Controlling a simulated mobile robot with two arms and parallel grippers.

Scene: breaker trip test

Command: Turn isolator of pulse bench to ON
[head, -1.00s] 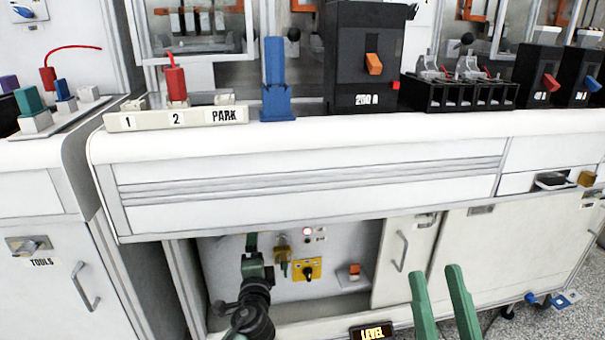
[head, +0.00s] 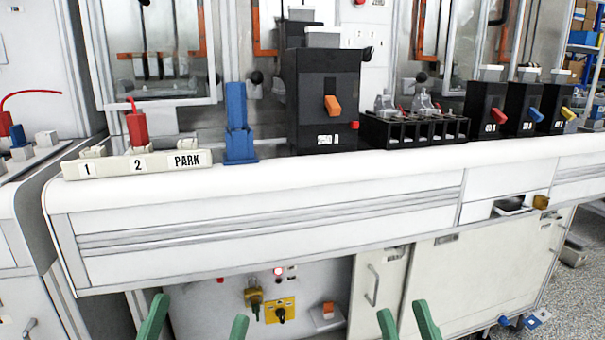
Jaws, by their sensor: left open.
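The isolator is a black rotary knob on a yellow plate (head: 280,310), on the recessed panel under the bench. Its knob position is too small to read. A brass padlock (head: 253,297) hangs just left of it, and a lit red lamp (head: 278,272) is above it. My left gripper (head: 195,325) is at the bottom edge, left of the isolator, with its green fingers wide apart and nothing visible between them. My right gripper (head: 407,322) is at the bottom edge, right of the isolator, with its fingers apart and empty. Neither appears to touch the isolator.
The white bench front (head: 280,215) overhangs the recessed panel. An orange switch (head: 327,310) is right of the isolator, beside a cabinet door with a handle (head: 372,286). A black breaker (head: 325,100) and a blue tool (head: 238,125) stand on the bench top.

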